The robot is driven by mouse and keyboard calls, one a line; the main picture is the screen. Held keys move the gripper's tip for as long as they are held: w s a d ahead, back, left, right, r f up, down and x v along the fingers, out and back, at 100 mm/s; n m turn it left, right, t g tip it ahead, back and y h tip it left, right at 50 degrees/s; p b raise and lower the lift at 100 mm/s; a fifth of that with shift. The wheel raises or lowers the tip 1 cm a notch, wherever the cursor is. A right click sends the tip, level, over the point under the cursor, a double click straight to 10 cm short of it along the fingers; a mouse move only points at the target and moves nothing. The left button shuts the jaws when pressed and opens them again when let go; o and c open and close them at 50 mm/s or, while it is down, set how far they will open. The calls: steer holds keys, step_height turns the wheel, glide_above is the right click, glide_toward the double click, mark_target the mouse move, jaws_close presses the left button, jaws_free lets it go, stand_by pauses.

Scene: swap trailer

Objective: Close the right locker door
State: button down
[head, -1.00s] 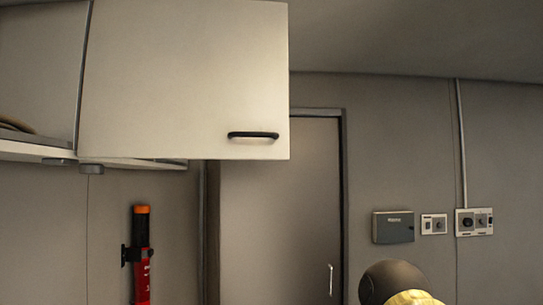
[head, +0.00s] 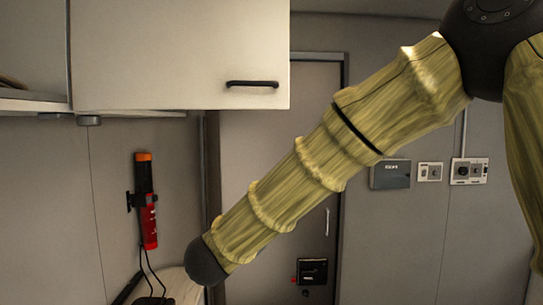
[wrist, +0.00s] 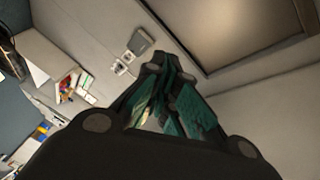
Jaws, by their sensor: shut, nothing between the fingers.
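The pale locker door (head: 180,55) with a black bar handle (head: 252,84) fills the upper left of the head view, broad face toward me. To its left a locker (head: 35,104) is open, with part of something inside at the picture's edge. My gripper (wrist: 172,88) shows only in the wrist view, with dark links and teal pads, shut and empty. It touches nothing that I can see there. The locker door cannot be made out for certain in the wrist view. In the head view my arm crosses below and right of the door, apart from the handle in the picture.
A red and black torch-like device (head: 147,205) hangs on the wall below the lockers. A grey door (head: 265,150) stands behind my arm. A grey box (head: 390,174) and switch plates (head: 468,171) are on the right wall. The wrist view shows a cluttered counter (wrist: 70,85).

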steer(key=s+a+r+m+g+h+p, duration=0.1)
steer(key=s+a+r+m, duration=0.15)
steer(key=s+r, duration=0.45)
steer(key=s+a+r+m+h, duration=0.1)
steer(key=s+r+m+h, duration=0.2)
steer(key=r, duration=0.9)
steer(key=s+a+r+m+g+p, duration=0.1)
steer(key=s+a+r+m, duration=0.15)
steer(key=s+r, duration=0.5)
steer(key=p, duration=0.4)
glide_toward(285, 108)
steer(key=d, duration=0.3)
steer(key=shift+w+d+r+p, duration=0.15)
steer(key=shift+w+d+p, duration=0.05)
steer(key=shift+w+p, duration=1.1)
steer(key=shift+w, duration=0.3)
steer(key=shift+w, duration=0.1)
